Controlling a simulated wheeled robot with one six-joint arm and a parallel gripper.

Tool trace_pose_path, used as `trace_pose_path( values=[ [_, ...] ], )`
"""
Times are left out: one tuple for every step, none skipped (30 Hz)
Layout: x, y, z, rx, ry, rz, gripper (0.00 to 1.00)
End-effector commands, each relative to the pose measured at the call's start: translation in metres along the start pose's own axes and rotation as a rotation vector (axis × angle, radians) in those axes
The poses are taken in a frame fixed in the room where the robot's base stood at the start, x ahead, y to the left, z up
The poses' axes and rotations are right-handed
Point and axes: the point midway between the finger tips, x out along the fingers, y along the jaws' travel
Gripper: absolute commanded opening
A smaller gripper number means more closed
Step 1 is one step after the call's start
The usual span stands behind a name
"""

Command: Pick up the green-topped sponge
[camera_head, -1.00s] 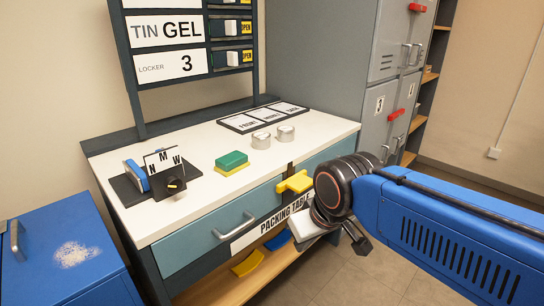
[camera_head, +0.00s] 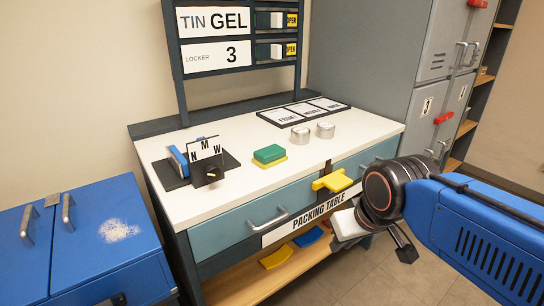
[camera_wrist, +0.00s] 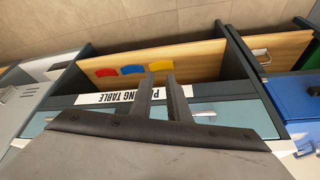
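The green-topped sponge (camera_head: 269,154) lies flat on the white tabletop (camera_head: 232,190), green side up with a yellow layer below. Nothing touches it. My gripper (camera_wrist: 161,80) shows two dark fingers, parted and with nothing between them, in the wrist view. They face the front of the packing table and its lower shelf. In the head view my arm's end is in front of the table, to the right of the sponge and apart from it. The sponge does not show in the wrist view.
Two silver tins (camera_head: 313,132) stand right of the sponge. A lettered stand (camera_head: 207,160) is to its left. A yellow piece (camera_head: 333,180) juts from the table's front edge. Blue cabinet (camera_head: 95,245) at left, grey lockers (camera_head: 400,70) at right. Coloured cloths lie on the shelf (camera_wrist: 195,55).

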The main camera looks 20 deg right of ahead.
Motion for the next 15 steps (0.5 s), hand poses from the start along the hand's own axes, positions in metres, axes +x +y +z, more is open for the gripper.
trace_pose_path(
  values=[
    [-0.002,0.0,-0.003,0.005,-0.003,0.0,0.29],
    [-0.003,-0.001,-0.006,0.01,-0.005,0.001,0.36],
    [-0.006,-0.001,-0.011,0.022,-0.012,0.003,0.45],
    [-0.008,-0.001,-0.016,0.033,-0.018,0.005,0.53],
    [-0.012,-0.002,-0.023,0.049,-0.023,0.008,0.6],
    [-0.016,-0.002,-0.032,0.072,-0.034,0.014,0.69],
    [-0.02,-0.003,-0.041,0.092,-0.041,0.018,0.73],
    [-0.024,-0.004,-0.05,0.114,-0.05,0.023,0.73],
    [-0.03,-0.006,-0.062,0.146,-0.061,0.033,0.73],
    [-0.034,-0.007,-0.072,0.17,-0.07,0.04,0.73],
    [-0.038,-0.008,-0.081,0.195,-0.078,0.048,0.73],
    [-0.043,-0.01,-0.093,0.228,-0.088,0.06,0.73],
    [-0.047,-0.011,-0.103,0.252,-0.093,0.069,0.73],
    [-0.05,-0.013,-0.113,0.278,-0.101,0.078,0.73],
    [-0.054,-0.016,-0.125,0.311,-0.107,0.091,0.73]
  ],
)
